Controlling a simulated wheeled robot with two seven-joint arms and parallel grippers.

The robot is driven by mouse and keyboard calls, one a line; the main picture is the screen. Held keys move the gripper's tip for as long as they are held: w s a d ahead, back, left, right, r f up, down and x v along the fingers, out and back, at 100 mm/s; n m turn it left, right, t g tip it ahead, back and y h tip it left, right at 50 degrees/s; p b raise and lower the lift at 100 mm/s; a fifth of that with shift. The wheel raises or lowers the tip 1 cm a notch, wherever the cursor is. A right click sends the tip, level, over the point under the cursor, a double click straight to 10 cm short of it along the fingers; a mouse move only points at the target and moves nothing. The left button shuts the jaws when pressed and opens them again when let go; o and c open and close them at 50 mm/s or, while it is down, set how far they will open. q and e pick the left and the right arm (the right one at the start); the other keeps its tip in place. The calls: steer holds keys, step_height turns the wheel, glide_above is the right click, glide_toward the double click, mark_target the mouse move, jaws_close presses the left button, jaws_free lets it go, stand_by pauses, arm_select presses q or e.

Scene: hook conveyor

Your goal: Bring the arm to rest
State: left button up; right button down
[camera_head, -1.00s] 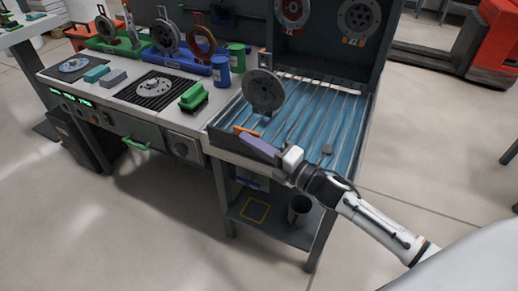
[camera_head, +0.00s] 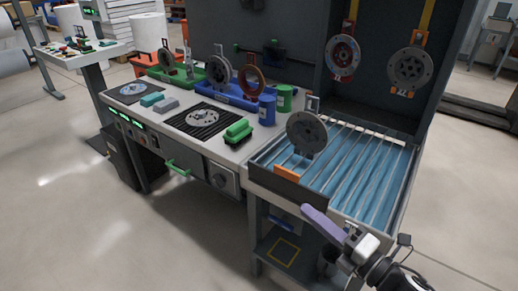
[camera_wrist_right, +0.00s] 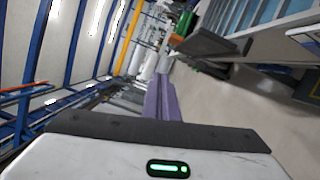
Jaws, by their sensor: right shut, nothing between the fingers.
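My right gripper (camera_head: 322,223) has purple fingers and is in front of the blue roller conveyor (camera_head: 372,169), at its near side. Its fingers are together and hold nothing. In the right wrist view the purple fingers (camera_wrist_right: 160,98) point away from the camera, with no object between them. My right arm comes in from the lower right. My left gripper is not in view.
A grey disc (camera_head: 306,134) stands upright at the conveyor's left end, near an orange block (camera_head: 286,173). The workbench (camera_head: 150,113) holds blue and green canisters. Open floor lies in front.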

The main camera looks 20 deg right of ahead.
steer(key=s+a+f+m+g+h, duration=0.2)
steer(key=s+a+f+m+g, duration=0.1)
steer(key=s+f+m, duration=0.6)
steer(key=s+a+f+m+g+h, duration=0.3)
steer(key=s+f+m+g, duration=0.2)
steer(key=f+m, duration=0.9)
steer(key=s+f, duration=0.1)
steer(key=s, duration=0.2)
steer(key=shift+s+a+f+m, duration=0.2)
steer(key=shift+s+a+m, duration=0.1)
steer(key=shift+s+m, duration=0.1)
